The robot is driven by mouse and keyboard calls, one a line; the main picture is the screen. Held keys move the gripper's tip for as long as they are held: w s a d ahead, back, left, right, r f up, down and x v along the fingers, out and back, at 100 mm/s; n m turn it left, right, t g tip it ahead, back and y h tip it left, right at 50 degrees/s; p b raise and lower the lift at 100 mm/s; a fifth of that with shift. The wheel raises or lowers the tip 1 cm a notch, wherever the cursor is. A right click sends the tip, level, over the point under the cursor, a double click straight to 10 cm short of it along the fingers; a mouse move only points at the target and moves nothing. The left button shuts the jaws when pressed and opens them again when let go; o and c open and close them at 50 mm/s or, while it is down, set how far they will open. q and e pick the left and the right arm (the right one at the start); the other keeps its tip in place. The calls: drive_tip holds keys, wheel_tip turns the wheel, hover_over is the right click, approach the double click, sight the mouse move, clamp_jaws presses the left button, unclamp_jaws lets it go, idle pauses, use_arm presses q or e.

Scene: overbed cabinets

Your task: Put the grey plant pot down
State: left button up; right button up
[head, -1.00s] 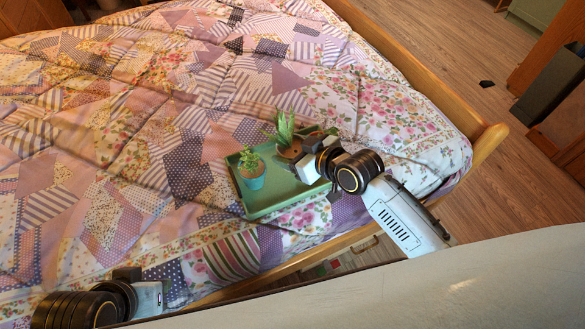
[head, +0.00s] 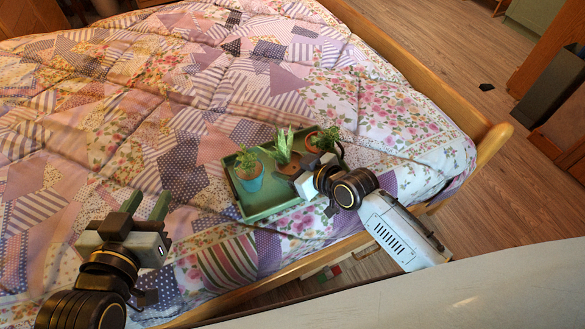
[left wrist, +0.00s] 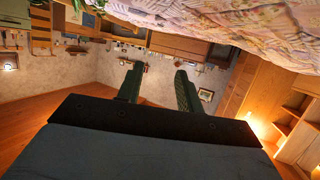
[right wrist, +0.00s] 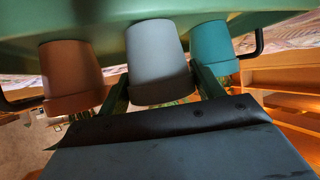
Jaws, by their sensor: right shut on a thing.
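The grey plant pot (right wrist: 157,62) is between the fingers of my right gripper (right wrist: 162,88), which is shut on it. In the right wrist view its base is close against the green tray (right wrist: 100,18); I cannot tell whether it touches. In the head view a spiky green plant (head: 284,146) rises at my right gripper (head: 292,172), and the pot below is partly hidden. The pot stands between a teal pot (head: 251,180) and a terracotta pot (head: 313,143). My left gripper (head: 147,204) is open and empty above the bed, left of the tray.
The tray lies on the patchwork quilt (head: 180,80) near the bed's wooden edge (head: 270,277). Teal (right wrist: 212,52) and terracotta (right wrist: 72,75) pots stand close on either side of the held pot. Black tray handles (right wrist: 258,42) stick out. The tray's front part is bare.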

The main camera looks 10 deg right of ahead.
use_arm(q)
drive_tip(key=shift+w+d+r+t, duration=0.15)
drive_tip(key=shift+r+t, duration=0.15)
drive_tip(key=shift+r, duration=0.1)
drive_tip(key=shift+r, duration=0.1)
use_arm(e)
drive_tip(key=shift+f, duration=0.2)
drive_tip(key=o, duration=0.9)
use_arm(q)
drive_tip(key=shift+r, duration=0.1)
